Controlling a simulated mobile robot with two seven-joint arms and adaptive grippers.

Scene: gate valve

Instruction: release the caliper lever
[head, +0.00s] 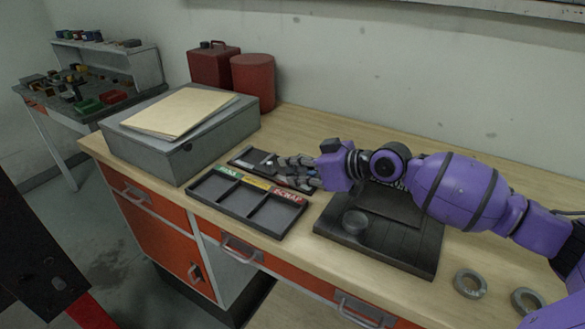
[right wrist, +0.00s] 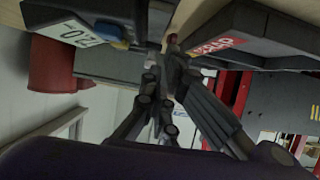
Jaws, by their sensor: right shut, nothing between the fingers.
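My right gripper (head: 287,171) reaches in from the right. Its grey fingers are shut and empty, over the small dark tray behind the sorting tray. In the right wrist view the fingertips (right wrist: 165,62) are close together between two dark bodies. One is a dark body with a white numbered panel (right wrist: 75,32) and blue and yellow parts; it may be the caliper, but I cannot tell for sure. In the head view a small grey and blue thing (head: 268,163) lies by the fingertips. I cannot make out a lever. My left gripper does not show.
The sorting tray (head: 234,218) has green, yellow and red labels and lies in front. A grey box (head: 190,148) with a folder stands left. A black plate (head: 400,247) bearing a round grey part lies under my arm. Metal rings (head: 470,284) lie right. Red containers (head: 253,85) stand behind.

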